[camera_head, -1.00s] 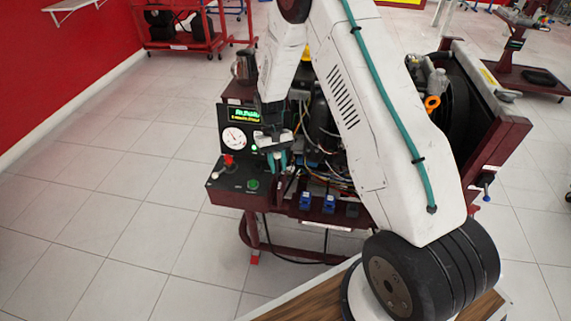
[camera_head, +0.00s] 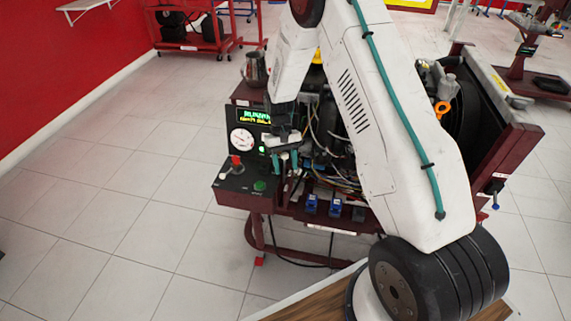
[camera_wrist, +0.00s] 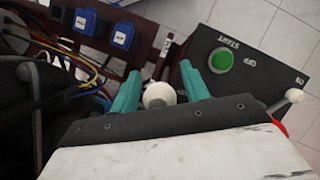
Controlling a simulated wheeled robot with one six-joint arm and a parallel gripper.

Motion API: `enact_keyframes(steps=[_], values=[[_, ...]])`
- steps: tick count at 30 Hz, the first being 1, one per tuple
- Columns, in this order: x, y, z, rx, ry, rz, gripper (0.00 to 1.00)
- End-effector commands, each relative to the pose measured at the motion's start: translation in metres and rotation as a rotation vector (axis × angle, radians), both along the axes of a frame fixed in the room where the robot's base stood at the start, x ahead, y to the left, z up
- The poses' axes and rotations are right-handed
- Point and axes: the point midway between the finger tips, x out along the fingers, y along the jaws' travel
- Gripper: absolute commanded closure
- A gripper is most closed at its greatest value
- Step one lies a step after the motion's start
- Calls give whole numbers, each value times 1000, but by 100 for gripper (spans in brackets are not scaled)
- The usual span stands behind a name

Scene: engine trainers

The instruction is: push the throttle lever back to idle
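The throttle lever shows in the wrist view as a white ball knob (camera_wrist: 158,95); its shaft is hidden. My gripper (camera_wrist: 160,70) is open, its two teal fingers apart on either side of the knob. The knob sits close to the left finger; I cannot tell if they touch. In the head view my gripper (camera_head: 285,162) is at the front of the engine trainer, just right of its gauge panel, and the lever cannot be made out there.
The control box (camera_head: 232,178) has a green start button (camera_wrist: 221,60) and a red knob (camera_head: 236,161). A second pale-tipped lever or switch (camera_wrist: 293,96) is at the wrist view's right. The display (camera_head: 255,116) shows green text. Wires (camera_wrist: 65,65) and blue connectors (camera_wrist: 122,34) lie left.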

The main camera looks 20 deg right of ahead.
Motion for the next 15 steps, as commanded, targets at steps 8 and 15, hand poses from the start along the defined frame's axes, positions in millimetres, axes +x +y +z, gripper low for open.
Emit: enact_keyframes(steps=[8, 15], values=[[8, -1, 18, 0, -3, 0, 54], [24, -4, 55, -1, -2, -1, 54]])
